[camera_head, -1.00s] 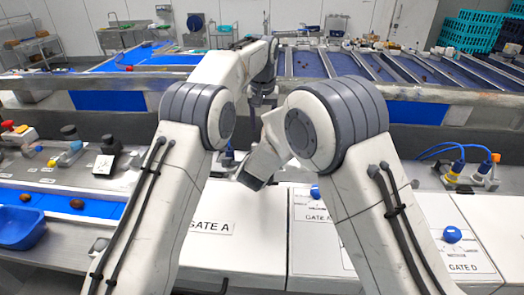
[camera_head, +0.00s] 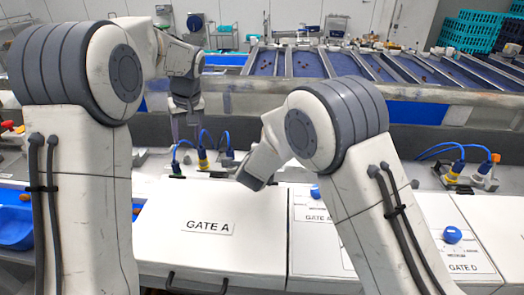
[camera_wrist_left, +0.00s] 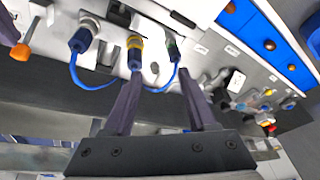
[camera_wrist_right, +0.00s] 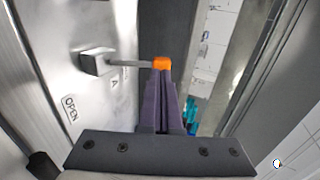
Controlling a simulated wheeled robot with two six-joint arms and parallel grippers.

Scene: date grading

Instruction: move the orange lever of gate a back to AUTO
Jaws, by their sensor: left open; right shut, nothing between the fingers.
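In the right wrist view, a metal lever with an orange tip (camera_wrist_right: 162,63) sticks out from a block on a steel panel marked A, with an OPEN label (camera_wrist_right: 70,108) nearby. My right gripper (camera_wrist_right: 164,78) is shut and empty, its fingertips right at the orange tip; I cannot tell whether they touch. No AUTO label is readable. In the head view, my left gripper (camera_head: 187,125) points down, open, behind the white GATE A cover (camera_head: 170,245). In the left wrist view, its fingers (camera_wrist_left: 160,88) are spread near cable connectors.
Blue cables with a yellow connector (camera_head: 203,160) stand behind the GATE A cover. An orange knob (camera_wrist_left: 20,52) shows in the left wrist view; its gate is unclear. A blue bin (camera_head: 15,222) is at left. Conveyor lanes (camera_head: 290,64) lie behind a metal rail.

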